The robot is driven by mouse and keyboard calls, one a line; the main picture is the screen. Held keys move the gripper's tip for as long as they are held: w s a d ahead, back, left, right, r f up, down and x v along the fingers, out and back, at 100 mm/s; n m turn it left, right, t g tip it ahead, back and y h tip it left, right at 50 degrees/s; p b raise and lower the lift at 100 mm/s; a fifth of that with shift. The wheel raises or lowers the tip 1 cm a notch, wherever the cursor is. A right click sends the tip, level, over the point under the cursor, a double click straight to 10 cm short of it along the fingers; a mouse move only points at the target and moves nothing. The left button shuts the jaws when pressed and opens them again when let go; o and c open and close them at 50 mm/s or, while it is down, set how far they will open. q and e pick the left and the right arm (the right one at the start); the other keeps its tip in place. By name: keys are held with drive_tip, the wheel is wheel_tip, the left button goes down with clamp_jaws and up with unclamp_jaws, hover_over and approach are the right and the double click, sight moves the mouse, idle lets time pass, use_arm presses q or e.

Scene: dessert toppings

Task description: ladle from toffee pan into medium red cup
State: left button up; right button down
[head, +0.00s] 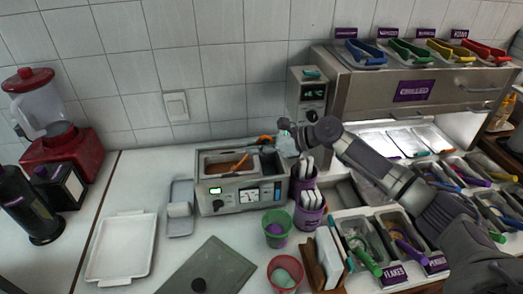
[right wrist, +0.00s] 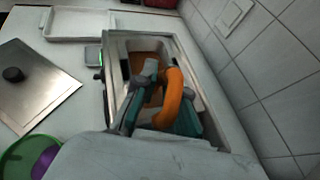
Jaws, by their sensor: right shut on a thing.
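The toffee pan (head: 207,160) is a metal well with brown contents in the warmer at the middle of the head view. Its brown contents also show in the right wrist view (right wrist: 150,60). The ladle's orange handle (right wrist: 177,95) lies between the teal fingertips of my right gripper (right wrist: 160,108), which is shut on it. In the head view, my right gripper (head: 284,136) is at the warmer's back right corner; the handle's end shows orange beside it. The ladle's bowl is hidden. The red cup (head: 285,288) stands at the front, with something pale inside. My left gripper is not in view.
A green cup (head: 277,244) with purple inside stands behind the red cup. Purple holders (head: 309,217) stand right of the warmer (head: 242,200). A grey board (head: 210,265) and white tray (head: 120,250) lie at left. Topping bins fill the right side. Tiled wall is close behind.

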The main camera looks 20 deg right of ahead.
sight(265, 136)
drive_tip(key=shift+w+a+r+p, duration=0.15)
drive_tip(key=shift+a+p, duration=0.15)
drive_tip(key=shift+f+b, duration=0.45)
drive_tip(key=shift+f, duration=0.05)
drive_tip(key=f+y+b, duration=0.1)
drive_tip(key=b, duration=0.2)
drive_tip(key=s+d+f+t+y+b, duration=0.1)
drive_tip(key=b, duration=0.2)
drive_tip(key=shift+d, duration=0.15)
use_arm(q)
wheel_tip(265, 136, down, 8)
drive_tip(key=b, duration=0.2)
use_arm(e)
drive_tip(key=shift+s+d+f+t+y, duration=0.15)
drive_tip(key=shift+d+f+t+y, duration=0.15)
drive_tip(key=shift+y, duration=0.1)
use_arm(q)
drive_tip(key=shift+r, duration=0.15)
use_arm(e)
drive_tip(key=shift+r, duration=0.15)
